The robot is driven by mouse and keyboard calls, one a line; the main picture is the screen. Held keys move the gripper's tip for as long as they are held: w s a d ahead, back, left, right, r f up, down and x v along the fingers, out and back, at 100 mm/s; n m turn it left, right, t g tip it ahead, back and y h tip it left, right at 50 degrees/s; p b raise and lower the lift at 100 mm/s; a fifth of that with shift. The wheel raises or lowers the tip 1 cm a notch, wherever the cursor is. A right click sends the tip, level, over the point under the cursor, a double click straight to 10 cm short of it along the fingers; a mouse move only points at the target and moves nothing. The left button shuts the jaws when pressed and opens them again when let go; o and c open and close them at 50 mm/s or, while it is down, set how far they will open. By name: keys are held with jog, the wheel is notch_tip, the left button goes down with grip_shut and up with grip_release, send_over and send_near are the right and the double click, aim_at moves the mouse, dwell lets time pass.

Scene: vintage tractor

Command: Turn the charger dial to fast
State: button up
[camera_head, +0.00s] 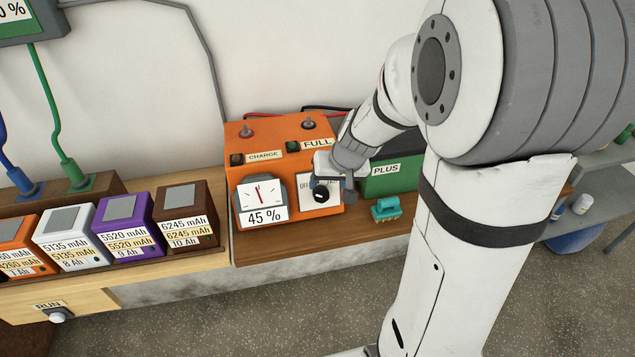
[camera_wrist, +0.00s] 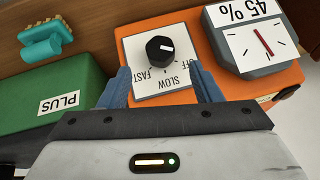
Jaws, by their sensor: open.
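The charger (camera_head: 285,150) is an orange box with a white dial plate on its front. The black round dial (camera_head: 321,194) is partly covered by my gripper in the head view. In the wrist view the dial (camera_wrist: 160,50) is clear, upside down, with OFF, SLOW and FAST printed around it. Its white mark points to the right in that view, towards the OFF side. My gripper (camera_wrist: 161,68) is open, its two blue fingers apart on either side of the plate's lower part. The dial lies between and just beyond the fingertips; no contact shows.
A gauge reading 45 % (camera_head: 263,200) sits beside the dial. A green PLUS box (camera_head: 392,178) and a teal clip-like object (camera_head: 386,209) stand to the right. Several labelled batteries (camera_head: 126,229) line the bench at left.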

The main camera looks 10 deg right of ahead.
aim_at(323, 192)
jog(key=b+x, duration=0.1)
jog(key=x, duration=0.5)
jog(key=shift+w+a+f, duration=0.1)
jog(key=shift+w+f, duration=0.05)
jog(key=shift+f, duration=0.1)
jog(key=shift+c, duration=0.5)
jog(key=c, duration=0.9)
